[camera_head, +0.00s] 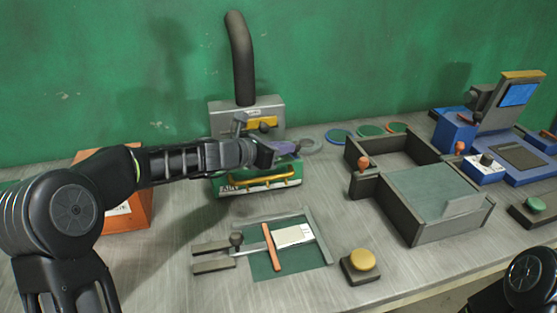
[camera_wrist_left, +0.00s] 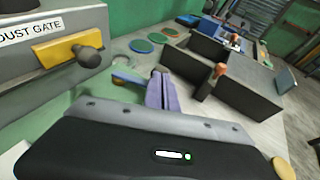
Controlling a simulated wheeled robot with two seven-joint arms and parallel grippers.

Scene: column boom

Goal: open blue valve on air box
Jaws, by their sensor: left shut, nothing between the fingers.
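The air box is a grey housing (camera_head: 222,112) with a black hose on top and a green lower part with a yellow rail. Its grey face (camera_wrist_left: 40,72) with a "DUST GATE" label fills the left of the left wrist view. My left gripper (camera_head: 288,148) is shut and empty in front of the box's right side. Its purple-grey fingers (camera_wrist_left: 160,92) show in the left wrist view. A small blue bar (camera_wrist_left: 128,77) lies just left of the fingers; I cannot tell if it is the blue valve or whether they touch. In the head view my gripper covers that area.
A yellow gate handle with a dark knob (camera_wrist_left: 85,52) sticks out near my left gripper. Dark open trays (camera_head: 420,215) stand to the right. A slide fixture (camera_head: 262,265) and a yellow button (camera_head: 362,260) are in front. Coloured discs (camera_head: 370,130) lie behind.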

